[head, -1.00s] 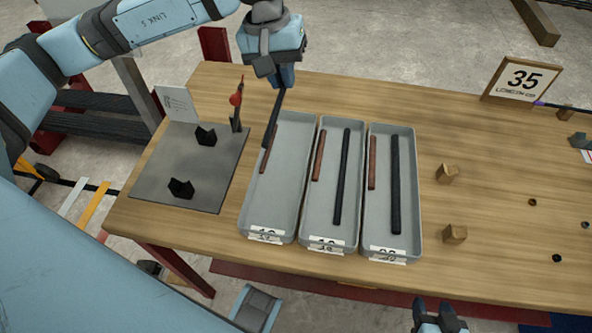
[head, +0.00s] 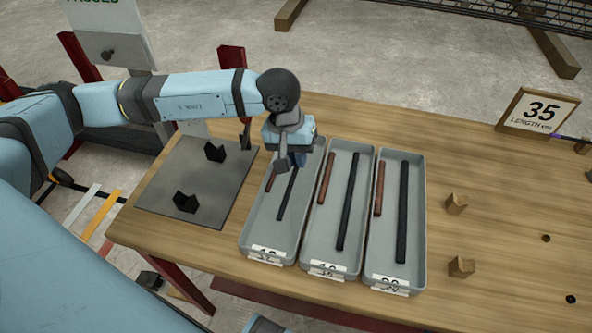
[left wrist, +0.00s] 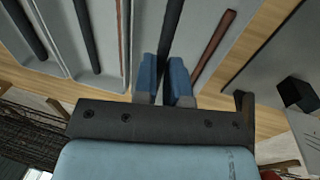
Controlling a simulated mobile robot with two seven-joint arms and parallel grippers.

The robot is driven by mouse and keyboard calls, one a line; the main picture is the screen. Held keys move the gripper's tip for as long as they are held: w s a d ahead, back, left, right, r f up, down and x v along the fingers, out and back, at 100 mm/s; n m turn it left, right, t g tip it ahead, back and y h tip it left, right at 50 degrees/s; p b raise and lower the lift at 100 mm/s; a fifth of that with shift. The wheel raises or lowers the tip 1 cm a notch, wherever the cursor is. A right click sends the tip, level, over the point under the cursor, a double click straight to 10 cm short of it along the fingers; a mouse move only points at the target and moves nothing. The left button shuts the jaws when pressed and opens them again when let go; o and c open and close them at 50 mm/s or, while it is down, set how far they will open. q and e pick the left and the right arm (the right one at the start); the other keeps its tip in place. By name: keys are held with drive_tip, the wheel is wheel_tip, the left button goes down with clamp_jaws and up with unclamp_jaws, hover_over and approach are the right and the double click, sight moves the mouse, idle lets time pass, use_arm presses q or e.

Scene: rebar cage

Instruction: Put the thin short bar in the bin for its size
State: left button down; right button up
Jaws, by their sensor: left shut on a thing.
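My left gripper (head: 297,162) is over the far part of the left grey bin (head: 261,240). It is shut on a thin dark bar (head: 288,195), which reaches down along the inside of that bin. In the left wrist view the bar (left wrist: 173,28) sits between the blue fingers (left wrist: 166,80), beside a reddish-brown bar (left wrist: 213,45). I cannot tell whether the held bar touches the bin floor. The middle bin (head: 318,253) and right bin (head: 386,266) each hold one brown and one thicker dark bar. My right gripper is not in view.
A grey mat (head: 165,190) with two black V-blocks (head: 186,201) lies left of the bins. Wooden blocks (head: 461,267) stand right of them, and a "35" length sign (head: 538,112) at the back right. The table's right side is mostly clear.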

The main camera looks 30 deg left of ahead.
sight(299, 183)
use_arm(q)
drive_tip(key=shift+f, duration=2.45)
drive_tip(key=shift+f+b, duration=0.4)
drive_tip(key=shift+b, duration=0.25)
drive_tip(key=shift+f+b, duration=0.25)
drive_tip(key=shift+b, duration=0.05)
drive_tip(key=c, duration=1.2)
unclamp_jaws()
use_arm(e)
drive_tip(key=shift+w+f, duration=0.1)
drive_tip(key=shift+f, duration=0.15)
use_arm(q)
drive_tip(key=shift+r, duration=0.1)
drive_tip(key=shift+r+p, duration=0.5)
drive_tip(key=shift+p, duration=0.25)
drive_tip(key=r, duration=0.4)
drive_tip(key=a+r, duration=0.1)
drive_tip(key=r, duration=0.3)
drive_tip(key=a+r, duration=0.1)
drive_tip(key=r, duration=0.3)
drive_tip(key=shift+s+a, duration=0.1)
drive_tip(key=shift+s, duration=0.2)
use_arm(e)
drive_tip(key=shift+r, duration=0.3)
